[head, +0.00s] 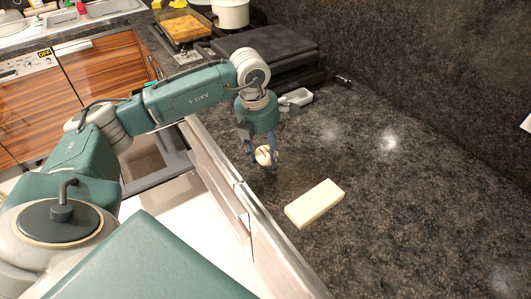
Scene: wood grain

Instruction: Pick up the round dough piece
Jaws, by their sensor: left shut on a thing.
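The round dough piece (263,155) is small and pale, with darker marks on it. It sits between the fingers of my left gripper (262,162). My left gripper points down over the dark counter, close to its front edge, and is shut on the dough piece. I cannot tell whether the dough piece touches the counter. My right gripper is not in view.
A cream rectangular block (315,203) lies on the dark speckled counter (420,210), right of and nearer than my left gripper. An open drawer (165,170) is at the left. The right counter is clear.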

